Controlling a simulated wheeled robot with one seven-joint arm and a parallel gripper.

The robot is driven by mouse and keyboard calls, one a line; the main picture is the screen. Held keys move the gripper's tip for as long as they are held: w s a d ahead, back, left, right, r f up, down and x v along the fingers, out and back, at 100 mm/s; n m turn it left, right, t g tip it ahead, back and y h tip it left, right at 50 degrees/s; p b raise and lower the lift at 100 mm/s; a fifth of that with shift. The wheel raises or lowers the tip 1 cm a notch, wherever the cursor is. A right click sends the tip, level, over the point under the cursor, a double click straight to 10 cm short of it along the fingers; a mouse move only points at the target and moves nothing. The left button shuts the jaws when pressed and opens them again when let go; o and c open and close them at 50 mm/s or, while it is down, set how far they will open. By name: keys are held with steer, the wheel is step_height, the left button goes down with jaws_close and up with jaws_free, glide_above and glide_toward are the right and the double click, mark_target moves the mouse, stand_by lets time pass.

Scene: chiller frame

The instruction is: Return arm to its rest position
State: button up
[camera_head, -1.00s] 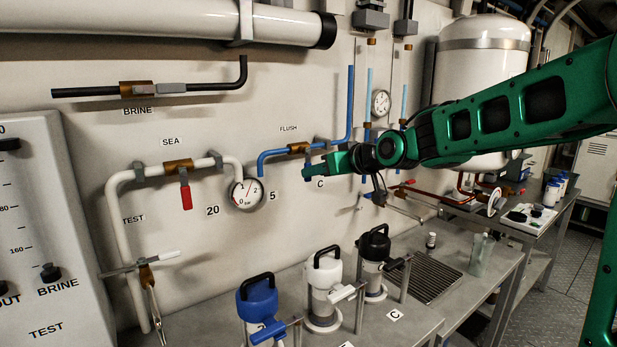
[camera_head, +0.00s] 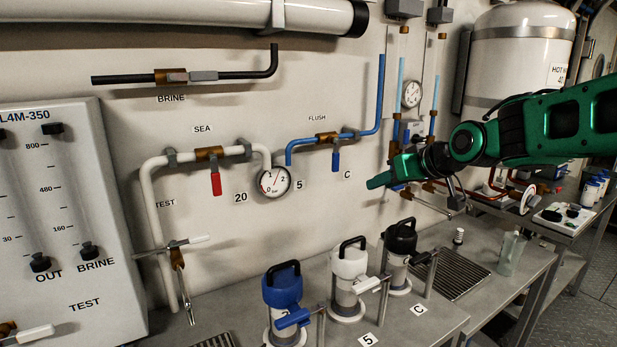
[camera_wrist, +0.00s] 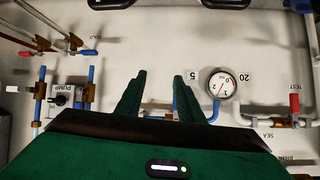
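My gripper (camera_head: 372,181) is at the end of my green arm, in front of the wall at the right of the middle. It points left, a little right of the blue flush valve handle (camera_head: 336,162), which hangs down, and appears apart from it. In the wrist view, which shows the wall upside down, the two dark green fingers of my gripper (camera_wrist: 160,78) stand apart with nothing between them. The round gauge (camera_wrist: 222,86) shows beside the fingers there.
The sea valve's red handle (camera_head: 215,184) hangs down left of the gauge. Blue (camera_head: 282,291), white (camera_head: 349,265) and black-topped (camera_head: 399,240) canisters stand on the bench below. A white tank (camera_head: 520,55) stands behind my arm. A flow-meter panel (camera_head: 70,220) fills the left side.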

steer(key=s+d+f+m+g+h, duration=0.2)
steer(key=s+d+f, duration=0.35)
steer(key=s, duration=0.25)
steer(key=s+d+f+m+g+h, duration=0.1)
steer(key=s+d+f+m+g, duration=0.2)
steer(key=s+d, duration=0.45)
steer(key=s+d+f+m+g+h, duration=0.2)
steer(key=s+d+f, duration=0.3)
steer(key=s, duration=0.5)
steer(key=s+f+m+g+y, duration=0.1)
steer(key=s+f+m+g, duration=0.1)
steer(key=s, duration=1.1)
step_height(320, 180, down, 2)
steer(key=shift+s+f+m+g, duration=0.15)
steer(key=shift+m+g, duration=0.15)
steer(key=shift+g, duration=0.5)
steer(key=shift+a, duration=0.1)
